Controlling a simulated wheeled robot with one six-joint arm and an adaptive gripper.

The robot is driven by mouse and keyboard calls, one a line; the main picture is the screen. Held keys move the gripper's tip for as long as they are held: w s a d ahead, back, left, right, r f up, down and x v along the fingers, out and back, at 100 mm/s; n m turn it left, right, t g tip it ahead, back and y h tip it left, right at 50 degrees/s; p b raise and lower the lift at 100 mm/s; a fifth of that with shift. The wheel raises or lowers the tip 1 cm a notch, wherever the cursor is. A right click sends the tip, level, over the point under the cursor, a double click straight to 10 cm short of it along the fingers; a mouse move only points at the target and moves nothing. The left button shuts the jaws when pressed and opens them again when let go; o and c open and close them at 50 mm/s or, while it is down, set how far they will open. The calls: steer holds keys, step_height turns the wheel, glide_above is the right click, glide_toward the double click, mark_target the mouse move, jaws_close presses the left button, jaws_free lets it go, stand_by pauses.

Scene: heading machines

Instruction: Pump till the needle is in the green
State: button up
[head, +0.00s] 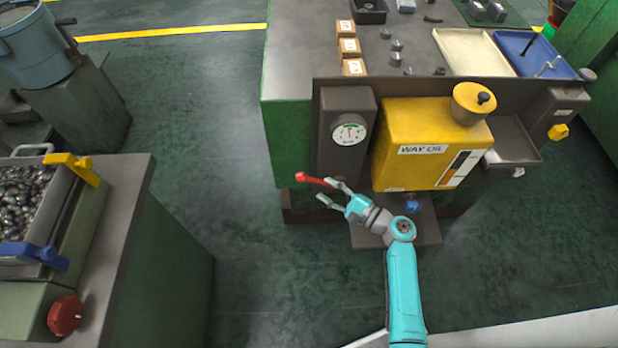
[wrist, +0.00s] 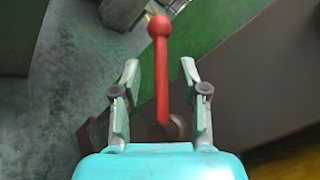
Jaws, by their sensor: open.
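A red lever (head: 315,180) with a ball end sticks out below the gauge on the front of the machine. The round gauge (head: 349,131) has a white face with a little green on it; I cannot read the needle surely at this size. My gripper (head: 328,191) is open at the lever. In the wrist view the red lever (wrist: 161,75) stands between the two open fingers of my gripper (wrist: 160,85), with a gap on each side, and its ball end reaches beyond the fingertips. The lever's base is partly hidden by my gripper.
A yellow WAY OIL tank (head: 410,150) with a sight strip is right of the gauge. A blue knob (head: 412,207) sits below it. A bench (head: 130,215) with a bin of dark parts stands left, with open green floor between.

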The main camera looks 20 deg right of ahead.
mark_target(313, 181)
steer(key=x, duration=0.7)
jaws_close()
